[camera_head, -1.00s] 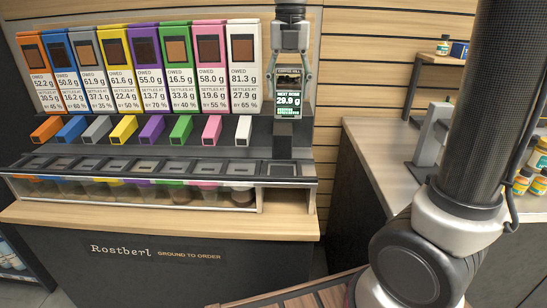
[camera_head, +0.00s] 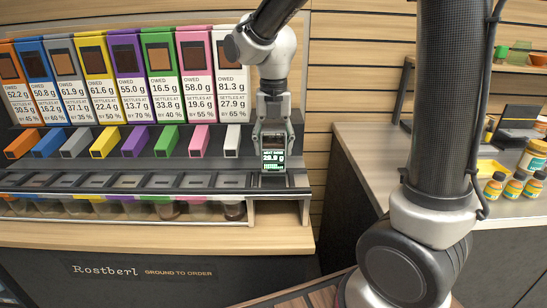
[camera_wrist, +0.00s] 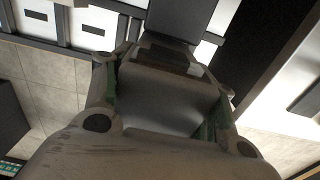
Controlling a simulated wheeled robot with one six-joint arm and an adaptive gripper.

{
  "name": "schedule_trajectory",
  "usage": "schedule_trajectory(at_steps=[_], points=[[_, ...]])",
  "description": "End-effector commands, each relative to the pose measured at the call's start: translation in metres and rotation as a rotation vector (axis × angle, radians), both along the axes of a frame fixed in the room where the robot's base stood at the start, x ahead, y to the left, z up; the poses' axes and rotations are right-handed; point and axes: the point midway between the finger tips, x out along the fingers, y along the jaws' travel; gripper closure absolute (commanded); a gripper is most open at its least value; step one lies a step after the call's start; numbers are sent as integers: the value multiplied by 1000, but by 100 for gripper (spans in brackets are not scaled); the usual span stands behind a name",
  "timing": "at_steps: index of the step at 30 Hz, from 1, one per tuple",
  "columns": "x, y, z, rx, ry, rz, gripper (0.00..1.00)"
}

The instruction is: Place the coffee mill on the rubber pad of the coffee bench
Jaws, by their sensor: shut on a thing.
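The coffee mill (camera_head: 273,158), a dark body with a small lit screen, is upright in my gripper (camera_head: 273,136) in the head view. My gripper points down and its fingers are closed on the mill's sides. The mill's lower end is at the dark square pad (camera_head: 297,181) at the right end of the coffee bench (camera_head: 150,236). I cannot tell whether it touches the pad. In the wrist view, the fingers flank the mill's grey body (camera_wrist: 165,95), and its underside is hidden.
Coloured hoppers (camera_head: 160,60) and their spouts stand in a row left of the mill. Below the pad is an open wooden cubby (camera_head: 278,208). A side counter (camera_head: 375,160) on the right holds small jars (camera_head: 515,187) and a yellow tray (camera_head: 492,168).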

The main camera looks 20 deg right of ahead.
Motion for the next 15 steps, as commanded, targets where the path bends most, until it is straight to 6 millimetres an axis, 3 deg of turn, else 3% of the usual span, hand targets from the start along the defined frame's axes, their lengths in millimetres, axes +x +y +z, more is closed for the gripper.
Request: schedule_trajectory(at_steps=[7,15], points=[[-1,0,-36,-1,3,0,72],[0,0,-41,0,0,0,72]])
